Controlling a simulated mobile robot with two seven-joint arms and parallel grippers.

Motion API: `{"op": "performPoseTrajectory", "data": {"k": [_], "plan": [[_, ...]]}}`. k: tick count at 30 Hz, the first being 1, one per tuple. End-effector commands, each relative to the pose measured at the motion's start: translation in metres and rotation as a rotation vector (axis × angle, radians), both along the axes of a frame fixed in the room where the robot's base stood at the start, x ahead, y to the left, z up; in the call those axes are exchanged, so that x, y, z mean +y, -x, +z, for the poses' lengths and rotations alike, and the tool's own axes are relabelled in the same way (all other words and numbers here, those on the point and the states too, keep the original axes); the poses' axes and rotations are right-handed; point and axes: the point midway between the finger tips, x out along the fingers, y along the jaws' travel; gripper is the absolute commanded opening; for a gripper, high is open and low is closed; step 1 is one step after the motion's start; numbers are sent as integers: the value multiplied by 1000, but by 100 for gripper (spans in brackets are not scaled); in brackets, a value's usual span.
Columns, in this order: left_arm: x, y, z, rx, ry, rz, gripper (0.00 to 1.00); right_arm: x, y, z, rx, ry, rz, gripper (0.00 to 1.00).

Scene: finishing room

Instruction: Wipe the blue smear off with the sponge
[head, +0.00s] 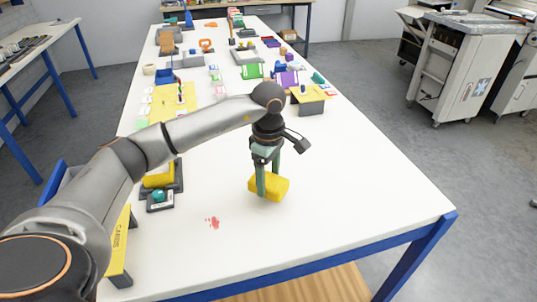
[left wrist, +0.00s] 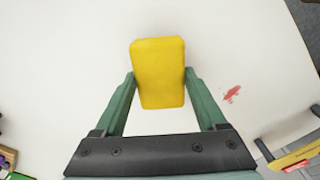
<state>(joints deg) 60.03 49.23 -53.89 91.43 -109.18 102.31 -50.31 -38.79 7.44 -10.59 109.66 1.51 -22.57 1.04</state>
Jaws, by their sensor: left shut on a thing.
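A yellow sponge (head: 270,187) is held low over the white table (head: 330,200), slightly tilted; I cannot tell whether it touches the surface. My left gripper (head: 267,176) is shut on it, and in the left wrist view the sponge (left wrist: 158,75) sits between the two green fingers. A small red smear (head: 212,222) lies on the table, to the left of and nearer than the sponge. In the left wrist view the smear (left wrist: 232,93) lies to the right of the sponge, apart from it. I see no blue smear. My right gripper is not in view.
A dark tray with a yellow block (head: 158,180) and a small dark holder with a teal item (head: 158,197) stand at the left edge. A yellow sign (head: 119,245) stands nearer. Many small items crowd the far half. The near right tabletop is clear.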

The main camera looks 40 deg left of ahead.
Motion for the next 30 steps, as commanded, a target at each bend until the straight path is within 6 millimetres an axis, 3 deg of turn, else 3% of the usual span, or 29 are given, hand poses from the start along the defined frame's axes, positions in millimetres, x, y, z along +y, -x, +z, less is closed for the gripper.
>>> {"op": "performPoseTrajectory", "data": {"k": [15, 30], "plan": [[1, 3, 49, -1, -1, 10, 21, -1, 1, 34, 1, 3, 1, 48], [1, 4, 51, 0, 0, 11, 21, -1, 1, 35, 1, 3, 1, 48]]}}
